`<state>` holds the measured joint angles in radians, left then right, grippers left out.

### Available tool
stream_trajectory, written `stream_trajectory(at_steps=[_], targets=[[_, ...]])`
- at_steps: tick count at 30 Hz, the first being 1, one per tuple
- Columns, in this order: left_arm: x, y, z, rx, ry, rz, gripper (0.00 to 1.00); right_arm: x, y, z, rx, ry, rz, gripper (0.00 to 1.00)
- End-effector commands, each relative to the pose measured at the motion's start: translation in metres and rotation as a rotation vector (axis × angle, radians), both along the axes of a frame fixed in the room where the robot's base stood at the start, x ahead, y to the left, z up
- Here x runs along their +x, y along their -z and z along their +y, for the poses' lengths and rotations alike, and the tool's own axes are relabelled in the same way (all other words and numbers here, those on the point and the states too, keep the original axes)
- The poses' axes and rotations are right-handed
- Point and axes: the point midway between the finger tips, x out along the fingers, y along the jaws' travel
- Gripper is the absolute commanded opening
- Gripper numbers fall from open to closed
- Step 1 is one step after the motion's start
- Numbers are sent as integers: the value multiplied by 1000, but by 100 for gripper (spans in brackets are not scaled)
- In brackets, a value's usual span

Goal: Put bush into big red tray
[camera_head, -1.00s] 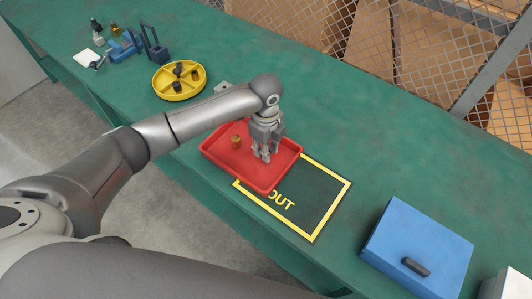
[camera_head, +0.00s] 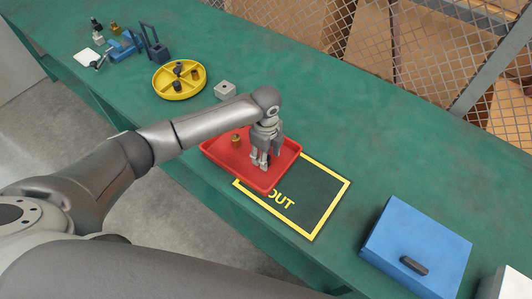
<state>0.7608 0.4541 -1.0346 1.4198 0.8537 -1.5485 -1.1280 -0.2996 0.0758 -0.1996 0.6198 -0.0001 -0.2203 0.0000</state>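The big red tray (camera_head: 218,156) lies on the green bench, partly over the yellow-outlined mat. A small brass-coloured bush-like part (camera_head: 236,140) stands inside it, toward the left. My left gripper (camera_head: 260,163) points down into the right half of the tray, to the right of the brass part and apart from it. A small dark patch shows at its fingertips; I cannot tell whether it is a part or shadow, nor whether the fingers hold anything. A round yellow divided tray (camera_head: 180,93) holds several dark parts and a brownish one (camera_head: 195,73). My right gripper is not in view.
A grey block (camera_head: 225,91) sits between the two trays. A blue box with a dark handle (camera_head: 420,240) is at the right. A blue vise-like fixture (camera_head: 122,50) and small bottles stand at the far left. The bench's right middle is clear.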

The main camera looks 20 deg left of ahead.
Motion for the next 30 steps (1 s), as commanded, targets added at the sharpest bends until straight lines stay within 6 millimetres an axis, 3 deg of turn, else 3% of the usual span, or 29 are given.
stream_trajectory(at_steps=[8,21,30], targets=[[1,-15,0,-2,1,-2,45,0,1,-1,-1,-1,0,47],[0,-102,0,-1,1,-3,45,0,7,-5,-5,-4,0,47],[0,-124,0,-1,-1,0,45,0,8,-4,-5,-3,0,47]])
